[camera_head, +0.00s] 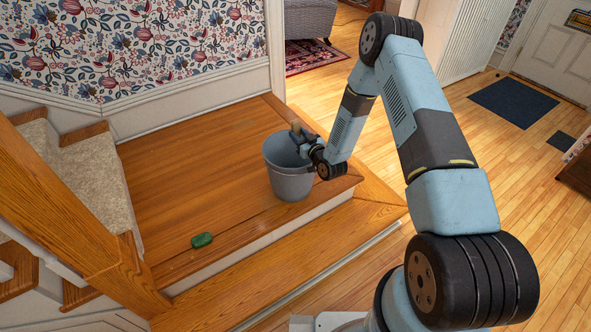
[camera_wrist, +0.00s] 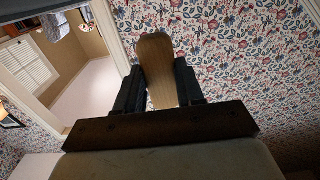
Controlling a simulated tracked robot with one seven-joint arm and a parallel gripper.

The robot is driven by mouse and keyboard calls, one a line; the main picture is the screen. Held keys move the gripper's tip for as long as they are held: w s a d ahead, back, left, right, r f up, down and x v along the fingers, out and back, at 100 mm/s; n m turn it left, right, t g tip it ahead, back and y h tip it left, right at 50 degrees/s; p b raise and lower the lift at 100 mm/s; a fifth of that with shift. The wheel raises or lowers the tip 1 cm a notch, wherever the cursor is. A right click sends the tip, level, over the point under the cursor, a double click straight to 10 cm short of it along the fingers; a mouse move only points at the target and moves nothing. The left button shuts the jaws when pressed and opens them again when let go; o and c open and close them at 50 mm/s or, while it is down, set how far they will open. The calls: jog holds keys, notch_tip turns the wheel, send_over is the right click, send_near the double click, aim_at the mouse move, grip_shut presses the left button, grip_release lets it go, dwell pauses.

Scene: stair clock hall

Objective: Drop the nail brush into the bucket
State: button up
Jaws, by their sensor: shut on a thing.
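The nail brush shows its brown wooden back in the wrist view (camera_wrist: 158,70), between the two dark fingers of my gripper (camera_wrist: 160,85). My gripper is shut on it. In the head view my gripper (camera_head: 299,131) is at the upper right of the bucket's mouth, and the brush is too small there to make out clearly. The grey bucket (camera_head: 290,186) stands upright on the wooden landing near its right front edge. My wrist covers part of its right rim. The bottom inside the bucket is hidden.
A small green object (camera_head: 202,240) lies on the wooden landing (camera_head: 190,185), left of the bucket, near the front edge. A step drops from the landing to the floor. Carpeted stairs (camera_head: 85,175) rise at left. The landing behind the bucket is clear.

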jog(key=shift+f, duration=1.5)
jog(key=o, duration=1)
jog(key=v, duration=1.3)
jog(key=shift+s+d, duration=0.3)
